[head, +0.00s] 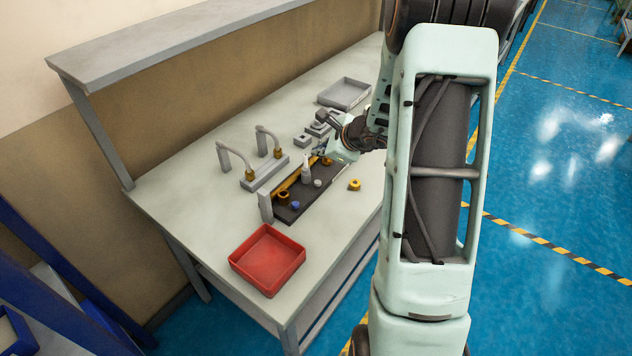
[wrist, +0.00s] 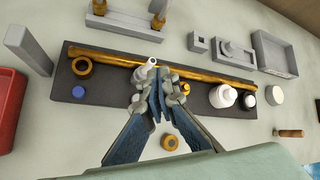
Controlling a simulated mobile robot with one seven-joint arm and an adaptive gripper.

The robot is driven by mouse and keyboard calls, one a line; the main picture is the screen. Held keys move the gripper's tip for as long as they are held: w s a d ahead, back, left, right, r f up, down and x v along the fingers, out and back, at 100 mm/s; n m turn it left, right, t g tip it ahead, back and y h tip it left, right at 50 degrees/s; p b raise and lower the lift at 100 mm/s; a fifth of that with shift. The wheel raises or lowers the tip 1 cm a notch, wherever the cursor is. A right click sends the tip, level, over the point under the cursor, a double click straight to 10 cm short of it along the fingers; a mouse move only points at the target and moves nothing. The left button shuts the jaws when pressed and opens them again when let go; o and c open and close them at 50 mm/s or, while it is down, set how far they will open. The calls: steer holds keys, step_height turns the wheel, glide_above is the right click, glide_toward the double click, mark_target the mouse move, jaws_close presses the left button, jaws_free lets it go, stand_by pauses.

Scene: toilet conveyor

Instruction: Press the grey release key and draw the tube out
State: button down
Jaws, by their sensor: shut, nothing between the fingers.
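Two curved grey tubes (head: 236,150) run down to brass fittings (head: 249,174) on a grey base (head: 268,171). I cannot tell which tube is the task's. Small grey blocks (wrist: 237,53) stand behind the tray; I cannot make out the release key for certain.
The tray also holds a bronze ring (wrist: 82,66), a blue cap (wrist: 78,92) and white bottles (wrist: 222,97). A grey upright plate (wrist: 30,50) stands at its left end. A red bin (head: 267,258) and a grey bin (head: 344,94) stand apart. A brass ring (wrist: 169,143) lies in front.

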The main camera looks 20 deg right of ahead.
steer(key=shift+f, duration=0.1)
steer(key=b, duration=0.5)
glide_above(319, 183)
step_height(319, 183, down, 7)
steer(key=shift+r, duration=0.1)
steer(key=shift+f+b, duration=0.9)
steer(key=shift+b, duration=0.4)
steer(key=shift+f, duration=0.15)
steer(key=shift+f+b, duration=0.3)
steer(key=shift+b, duration=0.4)
steer(key=shift+f+b, duration=0.55)
steer(key=shift+b, duration=0.2)
stand_by(0.6)
steer(key=shift+r, duration=0.1)
steer(key=shift+r+p, duration=0.65)
steer(key=shift+r, duration=0.25)
